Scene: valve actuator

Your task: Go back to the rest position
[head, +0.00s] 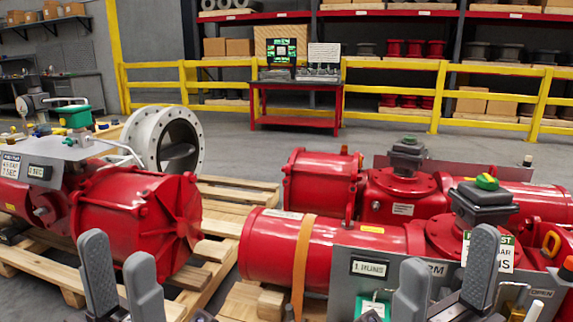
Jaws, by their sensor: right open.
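My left gripper (118,252) is at the lower left edge of the head view. Its two grey fingers point up with a gap between them, and nothing is held. My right gripper (447,250) is at the lower right. Its fingers stand wide apart and empty, in front of the grey panel (345,285) of the near red valve actuator (268,244). Whether the fingers touch the panel cannot be told. The wrists are cut off by the lower edge.
A red actuator (140,215) with a grey flanged valve (138,140) lies on wooden pallets (235,190) at left. Another red actuator (320,185) lies behind the near one. Behind stand a red table (295,121), yellow railings (440,95) and shelves. Grey floor (240,150) is free between.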

